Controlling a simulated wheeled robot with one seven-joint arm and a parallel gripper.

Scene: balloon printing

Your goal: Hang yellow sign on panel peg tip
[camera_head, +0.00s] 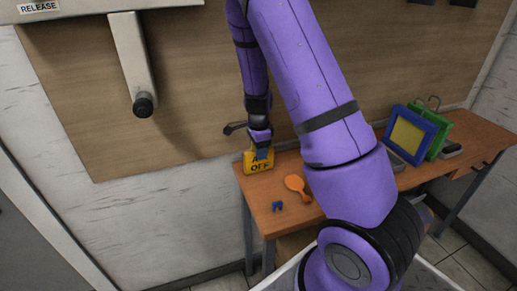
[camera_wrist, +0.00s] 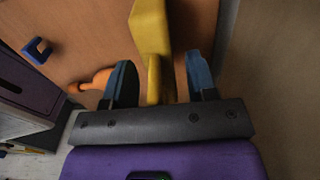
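The yellow sign (camera_head: 258,167) with dark lettering, "OFF" readable, is upright at the left end of the wooden table. My gripper (camera_head: 262,151) is right above it, pointing down, with a blue finger over its top part. In the wrist view, the sign's yellow narrow part (camera_wrist: 155,85) lies between my two blue fingers (camera_wrist: 160,83), with a gap on each side. The gripper looks open around it, not closed on it. A dark peg (camera_head: 233,128) juts from the wooden panel (camera_head: 190,110), just left of my gripper; my arm partly covers the panel.
On the table (camera_head: 262,213) lie an orange paddle-like item (camera_head: 297,187) and a small blue clip (camera_head: 278,206). Blue (camera_head: 408,135) and green (camera_head: 437,133) frames stand at the right. A lever (camera_head: 135,65) with a dark knob hangs at the upper left.

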